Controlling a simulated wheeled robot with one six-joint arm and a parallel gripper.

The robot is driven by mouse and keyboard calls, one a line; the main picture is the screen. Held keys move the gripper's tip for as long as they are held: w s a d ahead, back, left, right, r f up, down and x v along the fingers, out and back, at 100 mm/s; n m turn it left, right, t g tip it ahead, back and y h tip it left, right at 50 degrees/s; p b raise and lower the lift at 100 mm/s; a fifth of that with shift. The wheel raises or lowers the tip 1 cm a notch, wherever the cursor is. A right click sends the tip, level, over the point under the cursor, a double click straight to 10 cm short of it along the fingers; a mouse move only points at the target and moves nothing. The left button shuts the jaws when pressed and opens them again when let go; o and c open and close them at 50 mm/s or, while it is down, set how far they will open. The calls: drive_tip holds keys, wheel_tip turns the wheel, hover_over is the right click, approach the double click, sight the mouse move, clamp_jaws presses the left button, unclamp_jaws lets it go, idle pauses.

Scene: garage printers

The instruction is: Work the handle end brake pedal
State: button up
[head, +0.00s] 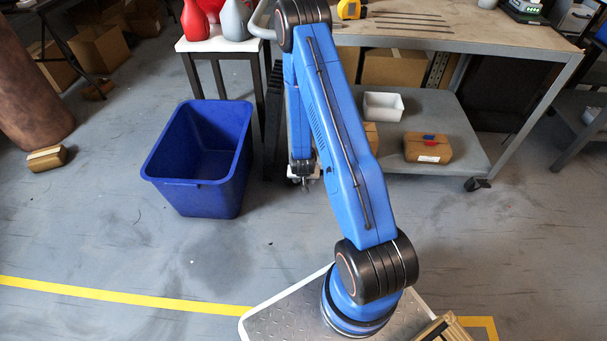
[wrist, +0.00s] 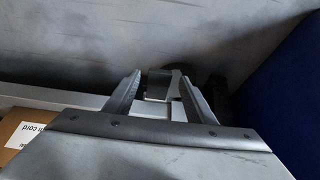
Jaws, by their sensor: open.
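My gripper (wrist: 159,78) is open, its two fingers pointing at the floor end of the cart in the wrist view. A small grey plate (wrist: 158,87), which looks like the brake pedal, shows between the fingers; I cannot tell whether they touch it. A dark caster wheel (wrist: 187,73) is partly visible behind and beside it. In the head view my gripper (head: 304,174) is low at the cart's handle end, and my arm hides the caster and pedal. The grey cart's lower shelf (head: 455,155) and its handle (head: 261,20) show there.
A blue bin (head: 202,180) stands close left of my gripper; its wall (wrist: 288,95) fills the right of the wrist view. A cardboard box (head: 428,148) and a white tray (head: 383,106) sit on the lower shelf. Floor (head: 150,250) in front is clear.

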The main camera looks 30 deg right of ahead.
drive_tip(key=v, duration=1.5)
drive_tip(key=shift+r, duration=0.35)
drive_tip(key=shift+s+a, duration=0.1)
drive_tip(key=shift+a, duration=0.05)
drive_tip(key=s+a+r+n+y, duration=0.1)
drive_tip(key=s+a+r, duration=0.15)
drive_tip(key=r, duration=0.65)
drive_tip(key=s+a+r+n+t+y, duration=0.1)
drive_tip(key=a+r, duration=0.3)
drive_tip(key=r, duration=0.4)
drive_tip(key=s+a+r+n+y, duration=0.1)
drive_tip(key=a+r+n, duration=0.15)
drive_tip(key=r, duration=0.65)
drive_tip(key=s+a+r+n, duration=0.1)
drive_tip(key=s+r, duration=0.7)
drive_tip(key=s, duration=0.3)
drive_tip(key=s+a+r+n, duration=0.1)
drive_tip(key=s+r, duration=0.7)
drive_tip(key=s, duration=0.4)
drive_tip(key=shift+s+a, duration=0.3)
